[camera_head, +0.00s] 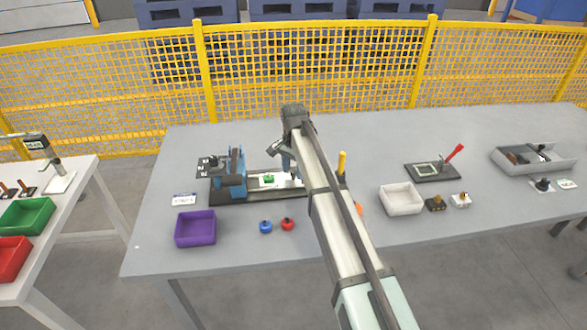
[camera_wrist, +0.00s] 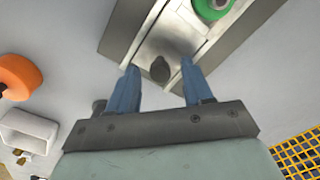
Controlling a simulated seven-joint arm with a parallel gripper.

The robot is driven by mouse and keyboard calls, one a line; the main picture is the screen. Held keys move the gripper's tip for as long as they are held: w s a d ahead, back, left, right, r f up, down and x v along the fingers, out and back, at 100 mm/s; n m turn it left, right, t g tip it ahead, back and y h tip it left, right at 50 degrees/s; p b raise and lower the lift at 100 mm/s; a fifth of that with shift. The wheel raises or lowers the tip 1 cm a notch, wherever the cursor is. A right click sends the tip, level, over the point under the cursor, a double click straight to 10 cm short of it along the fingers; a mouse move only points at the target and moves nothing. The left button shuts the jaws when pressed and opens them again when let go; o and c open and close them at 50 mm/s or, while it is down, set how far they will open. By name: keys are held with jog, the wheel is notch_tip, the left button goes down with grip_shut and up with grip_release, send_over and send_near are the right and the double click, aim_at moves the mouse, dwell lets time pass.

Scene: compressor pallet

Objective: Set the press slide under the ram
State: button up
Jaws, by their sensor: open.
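The blue press (camera_head: 230,178) stands at the left end of a dark base on the grey table. The press slide (camera_head: 283,180) is a pale metal plate to the right of the press frame, clear of the ram side. A green round part (camera_head: 268,180) sits on it and also shows in the wrist view (camera_wrist: 212,7). My gripper (camera_head: 289,168) is over the right part of the slide. In the wrist view my gripper (camera_wrist: 158,80) is open, its blue fingers on either side of the slide's dark knob (camera_wrist: 160,69). I cannot tell if they touch it.
A yellow handle (camera_head: 342,163) stands upright just right of my gripper. A white bin (camera_head: 401,198) and an orange object (camera_wrist: 18,76) are to the right.

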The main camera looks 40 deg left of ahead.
jog(key=shift+c, duration=0.2)
grip_shut()
dwell(0.3)
send_over(263, 182)
dwell(0.4)
jog(key=shift+a, duration=0.1)
jog(key=shift+c, duration=1.3)
grip_release()
jog(key=shift+s, duration=0.15)
jog(key=o, duration=0.3)
